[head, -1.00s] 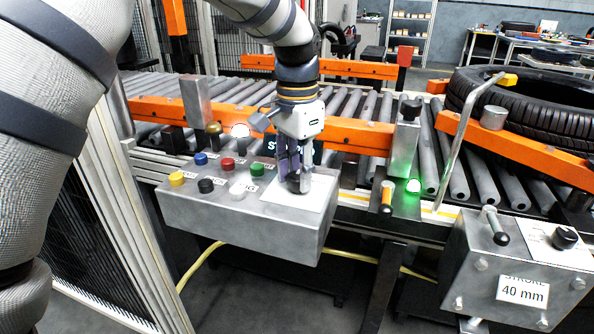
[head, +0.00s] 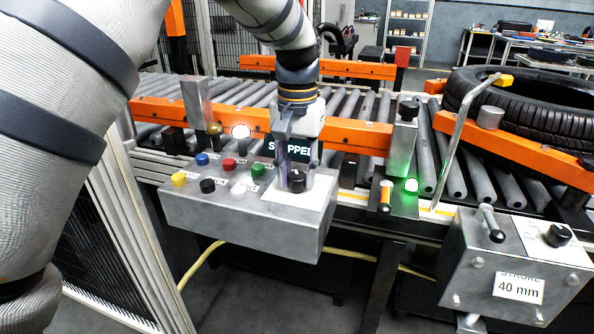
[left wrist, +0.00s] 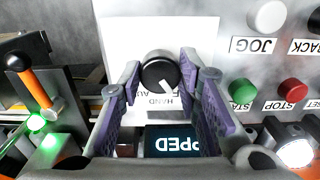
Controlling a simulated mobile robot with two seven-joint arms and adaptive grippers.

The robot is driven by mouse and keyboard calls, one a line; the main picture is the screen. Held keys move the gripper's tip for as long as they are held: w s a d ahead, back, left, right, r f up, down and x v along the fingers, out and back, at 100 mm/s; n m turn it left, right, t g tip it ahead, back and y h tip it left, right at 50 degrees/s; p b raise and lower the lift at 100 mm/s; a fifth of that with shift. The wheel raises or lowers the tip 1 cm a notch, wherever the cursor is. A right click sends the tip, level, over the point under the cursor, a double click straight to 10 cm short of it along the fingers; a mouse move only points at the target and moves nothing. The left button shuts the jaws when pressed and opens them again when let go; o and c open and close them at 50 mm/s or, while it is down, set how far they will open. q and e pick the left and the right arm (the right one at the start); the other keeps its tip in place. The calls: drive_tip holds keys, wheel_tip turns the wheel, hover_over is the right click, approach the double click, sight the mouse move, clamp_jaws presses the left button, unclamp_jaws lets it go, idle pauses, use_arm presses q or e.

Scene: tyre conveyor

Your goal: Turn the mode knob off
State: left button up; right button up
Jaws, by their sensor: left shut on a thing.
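The black mode knob (left wrist: 160,72) sits on a white label plate on the grey control box (head: 225,215). In the left wrist view its white pointer mark points down and slightly right, toward the printed word HAND; other lettering is partly hidden. My left gripper (left wrist: 160,82) points down over the knob, with its purple-padded fingers on either side of it and shut on it. In the head view the knob (head: 297,180) shows between the fingertips of the left gripper (head: 296,177). My right gripper is not in view.
Several coloured push buttons (head: 228,164) lie left of the knob on the same box. A display (head: 287,149) reading STOPPED stands behind it. A second box (head: 515,265) marked 40 mm, with a lever and black knob, is at right. A tyre (head: 530,105) lies on the conveyor.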

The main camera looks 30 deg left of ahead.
sight(297, 175)
use_arm(q)
drive_tip(key=shift+n, duration=1.1)
drive_tip(key=o, duration=1.1)
drive_tip(key=shift+o, duration=0.2)
wheel_tip(297, 175, up, 12)
